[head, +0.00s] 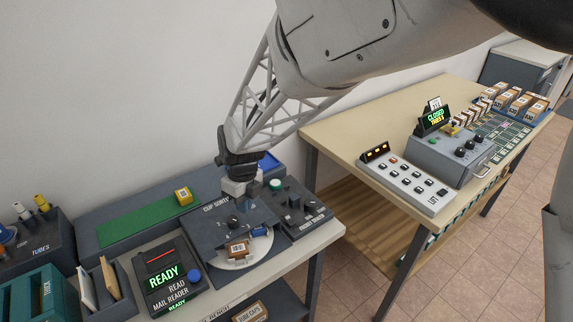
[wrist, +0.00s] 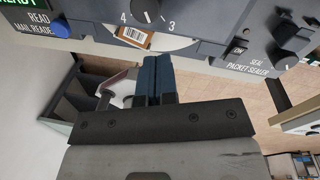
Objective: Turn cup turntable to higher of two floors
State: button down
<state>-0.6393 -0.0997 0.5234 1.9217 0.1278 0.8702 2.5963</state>
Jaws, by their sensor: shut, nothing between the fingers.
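The cup sorter (head: 205,231) is a dark panel on the bench with a white round turntable (head: 238,265) at its front edge. A small brown packet with a barcode label (head: 238,248) lies on it. In the wrist view the packet (wrist: 135,38) is below a black knob (wrist: 147,10), between the numbers 4 and 3. The rim of the turntable (wrist: 178,43) shows beside it. My gripper (wrist: 158,60) is shut and empty, its blue fingers side by side, with the tips in front of the turntable rim. Contact cannot be told. The arm hides part of the panel in the head view.
A mail reader reading READY (head: 165,278) stands left of the sorter, and a packet sealer (head: 302,208) right of it. A brown box (head: 184,196) sits behind on a green strip. A second table (head: 350,125) with a keypad console (head: 405,180) is to the right.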

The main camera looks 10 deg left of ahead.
jog(key=d+f+n+g+y, duration=0.2)
jog(key=d+n+y, duration=0.6)
jog(key=d, duration=0.7)
jog(key=f+n, duration=0.1)
jog(key=n, duration=0.1)
jog(key=shift+s+d+f+n+g, duration=0.3)
jog(key=shift+g, duration=0.1)
send_near(253, 255)
jog(key=f, duration=0.1)
jog(key=s+a+f, duration=0.1)
jog(key=f, duration=0.1)
jog(key=shift+s+a+f, duration=0.2)
jog(key=shift+s+f, duration=0.05)
jog(key=shift+s, duration=0.1)
jog(key=shift+s+a, duration=0.3)
jog(key=shift+a, duration=0.35)
jog(key=shift+s+a, duration=0.35)
jog(key=shift+a, duration=0.3)
